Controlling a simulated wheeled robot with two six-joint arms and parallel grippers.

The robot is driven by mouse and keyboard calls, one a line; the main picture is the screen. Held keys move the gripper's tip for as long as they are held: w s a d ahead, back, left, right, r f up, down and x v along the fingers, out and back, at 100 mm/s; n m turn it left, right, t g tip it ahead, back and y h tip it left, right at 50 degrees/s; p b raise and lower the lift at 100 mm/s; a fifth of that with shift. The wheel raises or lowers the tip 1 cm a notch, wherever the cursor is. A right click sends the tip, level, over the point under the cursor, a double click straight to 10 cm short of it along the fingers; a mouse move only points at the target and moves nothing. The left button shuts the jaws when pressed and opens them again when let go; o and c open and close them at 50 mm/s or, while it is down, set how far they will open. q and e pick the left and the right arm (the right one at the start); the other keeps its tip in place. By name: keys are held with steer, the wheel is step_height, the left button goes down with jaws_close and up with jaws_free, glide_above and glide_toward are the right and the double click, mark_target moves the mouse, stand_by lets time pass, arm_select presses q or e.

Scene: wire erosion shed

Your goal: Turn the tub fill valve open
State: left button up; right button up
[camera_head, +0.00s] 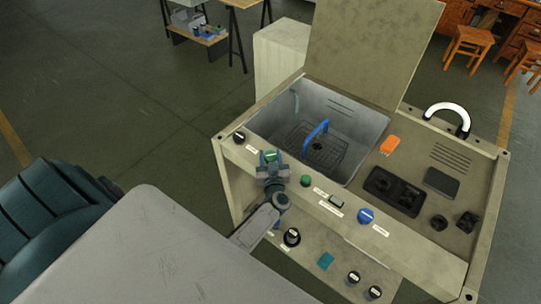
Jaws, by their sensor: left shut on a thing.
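The machine's front ledge (345,203) carries several labelled knobs, and the labels are too small to read, so I cannot tell which is the tub fill valve by its text. My left gripper (269,160) is shut on a green knob (271,155) on the left part of this ledge, and its fingers partly hide the knob. The open tub (365,130) behind the ledge holds a wire basket (300,146) with a blue handle (317,136). My right gripper is not in view.
Near my gripper are a black knob (239,136) to the left and another green knob (306,180) to the right. A blue knob (365,215) sits further right. Below are black knobs (291,237) on the front panel. The raised lid (375,45) stands behind the tub.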

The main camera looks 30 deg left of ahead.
arm_select(q)
steer(key=o, duration=1)
steer(key=shift+c, duration=0.2)
steer(key=b+v, duration=0.3)
steer(key=v, duration=0.7)
steer(key=shift+s+d, duration=0.25)
steer(key=shift+s, duration=0.05)
steer(key=shift+o, duration=0.2)
